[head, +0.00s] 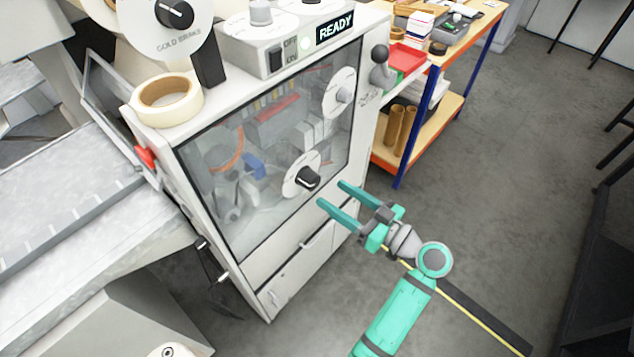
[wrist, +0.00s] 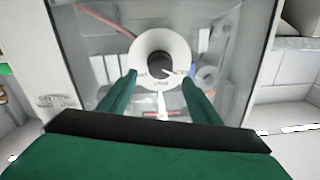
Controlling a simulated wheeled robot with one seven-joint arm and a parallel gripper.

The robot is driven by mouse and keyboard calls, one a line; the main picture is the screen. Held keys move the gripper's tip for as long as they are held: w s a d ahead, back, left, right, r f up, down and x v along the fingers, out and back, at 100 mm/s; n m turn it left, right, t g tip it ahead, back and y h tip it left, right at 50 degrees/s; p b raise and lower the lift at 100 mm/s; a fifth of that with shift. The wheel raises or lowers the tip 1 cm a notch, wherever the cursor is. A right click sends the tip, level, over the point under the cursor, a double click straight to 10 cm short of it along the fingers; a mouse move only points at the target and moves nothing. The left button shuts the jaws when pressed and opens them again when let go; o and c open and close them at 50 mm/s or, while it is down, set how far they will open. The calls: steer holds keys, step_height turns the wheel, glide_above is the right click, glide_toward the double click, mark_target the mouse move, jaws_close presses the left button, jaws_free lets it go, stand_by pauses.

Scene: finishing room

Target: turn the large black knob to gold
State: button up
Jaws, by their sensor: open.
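A black knob (head: 307,178) sits on a round white dial (head: 291,188) low on the glass front of the machine. My gripper (head: 332,194) is open and empty, its green fingers pointing at this knob from the right, apart from it. In the wrist view the knob (wrist: 160,66) shows between and beyond the two fingers, with a dark mark on its face. Another black knob (head: 174,13) sits on a larger white dial (head: 182,40) at the top left, lettered with what looks like "GOLD". The lower dial's lettering is too small to read.
The machine's top carries a display (head: 335,28) reading READY and a tape roll (head: 166,100). A workbench (head: 463,50) with a red tray (head: 406,58) stands behind.

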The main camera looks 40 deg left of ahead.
mark_target(316, 183)
steer(key=a, duration=0.7)
steer(key=shift+w, duration=0.15)
steer(key=c, duration=1)
